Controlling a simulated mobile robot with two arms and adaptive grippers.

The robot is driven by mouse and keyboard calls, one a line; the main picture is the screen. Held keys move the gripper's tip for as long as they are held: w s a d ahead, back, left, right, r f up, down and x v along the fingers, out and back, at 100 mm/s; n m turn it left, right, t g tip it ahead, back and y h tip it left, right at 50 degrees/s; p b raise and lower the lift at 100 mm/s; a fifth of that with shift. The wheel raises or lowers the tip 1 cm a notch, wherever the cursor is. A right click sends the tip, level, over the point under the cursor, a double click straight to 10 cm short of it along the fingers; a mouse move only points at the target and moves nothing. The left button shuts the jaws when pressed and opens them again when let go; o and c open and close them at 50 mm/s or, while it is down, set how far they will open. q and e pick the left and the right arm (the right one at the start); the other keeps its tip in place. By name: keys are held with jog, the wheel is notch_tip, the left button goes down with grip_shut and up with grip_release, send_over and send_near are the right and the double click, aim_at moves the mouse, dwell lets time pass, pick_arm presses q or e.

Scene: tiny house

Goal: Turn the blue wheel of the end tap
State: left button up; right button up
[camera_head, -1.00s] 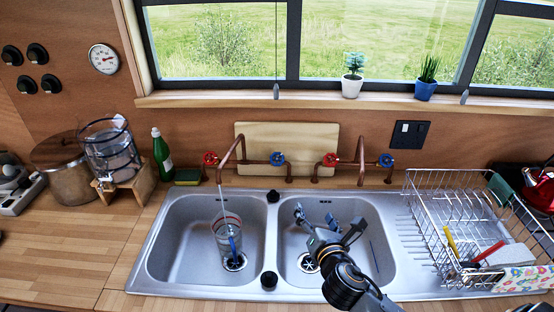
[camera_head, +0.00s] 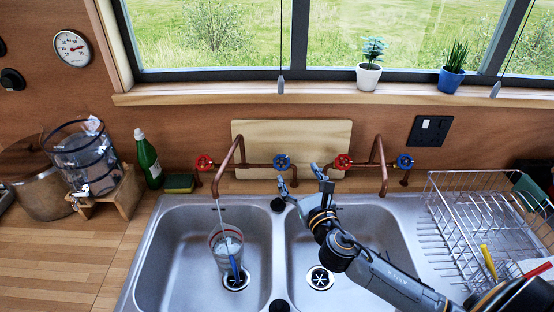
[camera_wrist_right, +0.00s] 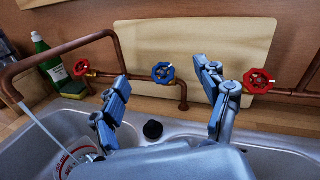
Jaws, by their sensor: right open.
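Two blue wheels show on the copper pipes: one on the left tap (camera_head: 281,161), and one at the far right end of the right tap (camera_head: 405,160). Red wheels are on the left tap (camera_head: 203,162) and the right tap (camera_head: 343,161). My right gripper (camera_head: 300,180) is open and empty above the back of the sink, in front of the left tap's blue wheel. In the right wrist view this blue wheel (camera_wrist_right: 163,72) shows between the spread fingers, beyond them and apart. A red wheel (camera_wrist_right: 258,81) is just right of the right finger. My left gripper is out of view.
Water runs from the left spout into a glass (camera_head: 227,248) in the left basin. A wooden board (camera_head: 300,135) leans behind the pipes. A green bottle (camera_head: 147,160) and sponge (camera_head: 179,183) stand left, a dish rack (camera_head: 455,220) right.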

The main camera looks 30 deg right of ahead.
jog(key=b, duration=0.6)
send_near(282, 163)
jog(key=s, duration=0.4)
jog(key=w, duration=0.4)
jog(key=w+d+p, duration=0.1)
jog(key=w, duration=0.9)
jog(key=shift+w+d, duration=0.15)
jog(key=shift+d, duration=0.2)
jog(key=c, duration=1.2)
